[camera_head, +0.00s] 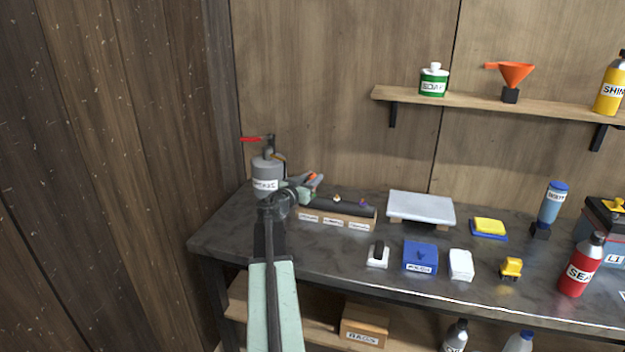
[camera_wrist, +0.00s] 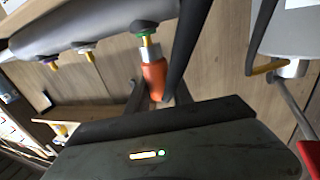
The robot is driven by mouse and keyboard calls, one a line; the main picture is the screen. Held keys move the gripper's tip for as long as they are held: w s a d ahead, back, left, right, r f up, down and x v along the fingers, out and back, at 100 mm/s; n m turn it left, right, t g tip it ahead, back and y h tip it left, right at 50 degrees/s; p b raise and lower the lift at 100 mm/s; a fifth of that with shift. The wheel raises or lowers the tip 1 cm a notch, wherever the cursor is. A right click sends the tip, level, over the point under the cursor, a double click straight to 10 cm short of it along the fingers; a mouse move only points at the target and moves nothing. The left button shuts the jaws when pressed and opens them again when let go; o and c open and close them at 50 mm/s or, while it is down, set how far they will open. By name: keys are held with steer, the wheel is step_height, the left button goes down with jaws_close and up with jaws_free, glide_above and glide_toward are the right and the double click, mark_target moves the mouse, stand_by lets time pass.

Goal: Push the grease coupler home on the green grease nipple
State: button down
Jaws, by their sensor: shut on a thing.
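My gripper (camera_head: 313,183) is shut on the orange grease coupler (camera_wrist: 154,78), which also shows as a small orange spot in the head view (camera_head: 312,177). The coupler's silver mouth is at the tip of the green grease nipple (camera_wrist: 147,36), roughly in line with it. Some of the nipple's brass stem shows between the mouth and its green collar; I cannot tell how deep the tip sits. The green nipple is hidden in the head view. The dark bar (camera_head: 345,208) also carries a pale-collared nipple (camera_wrist: 87,52) and a purple-collared nipple (camera_wrist: 50,62).
The grey grease can (camera_head: 267,172) with a red lever stands left of the bar. A dark hose (camera_wrist: 190,45) passes close beside the coupler. A white tray (camera_head: 421,206), a blue box (camera_head: 420,258) and several bottles stand further right on the bench (camera_head: 325,256).

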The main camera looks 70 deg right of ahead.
steer(key=shift+f+b, duration=0.4)
steer(key=shift+f, duration=0.1)
steer(key=c, duration=1)
jaws_free()
steer(key=shift+c, duration=0.2)
steer(key=v, duration=0.8)
steer(key=shift+s, duration=0.15)
